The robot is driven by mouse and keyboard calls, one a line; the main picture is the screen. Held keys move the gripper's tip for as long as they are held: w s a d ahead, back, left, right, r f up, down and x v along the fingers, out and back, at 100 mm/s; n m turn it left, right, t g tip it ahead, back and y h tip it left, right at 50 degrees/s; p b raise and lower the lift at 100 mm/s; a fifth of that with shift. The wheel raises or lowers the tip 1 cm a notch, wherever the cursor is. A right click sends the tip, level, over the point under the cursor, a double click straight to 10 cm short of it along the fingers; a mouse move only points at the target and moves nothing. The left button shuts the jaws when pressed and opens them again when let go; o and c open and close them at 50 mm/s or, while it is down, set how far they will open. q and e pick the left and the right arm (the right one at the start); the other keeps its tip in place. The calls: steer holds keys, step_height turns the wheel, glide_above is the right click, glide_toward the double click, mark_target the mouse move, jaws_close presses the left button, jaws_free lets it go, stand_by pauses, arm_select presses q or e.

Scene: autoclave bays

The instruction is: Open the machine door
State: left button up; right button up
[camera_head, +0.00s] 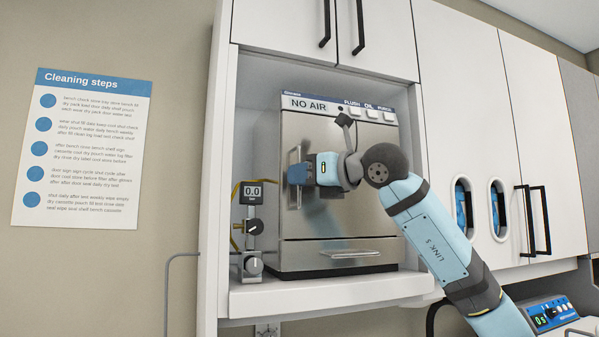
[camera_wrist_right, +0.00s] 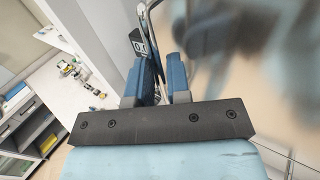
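The machine is a steel-fronted autoclave in a white cabinet bay, labelled "NO AIR" at the top. Its door (camera_head: 335,215) looks closed, flush with the front. My right gripper (camera_head: 296,178) is at the upright handle on the door's left side, partly covering it in the head view. In the right wrist view the two blue fingers of my right gripper (camera_wrist_right: 160,84) stand close together, with the thin metal handle (camera_wrist_right: 149,30) running down between them. The gripper looks shut on the handle; the exact contact is hidden. My left gripper is not in view.
A gauge (camera_head: 252,193) and knobs stand left of the machine, close to my right gripper. A lower drawer handle (camera_head: 345,254) is below the door. The bay's left wall (camera_head: 226,150) is near. Cabinet doors (camera_head: 480,120) with black handles are on the right.

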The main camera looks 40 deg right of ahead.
steer(key=shift+w+a, duration=0.1)
steer(key=shift+w, duration=0.3)
steer(key=shift+s, duration=0.1)
jaws_close()
steer(key=shift+s, duration=0.1)
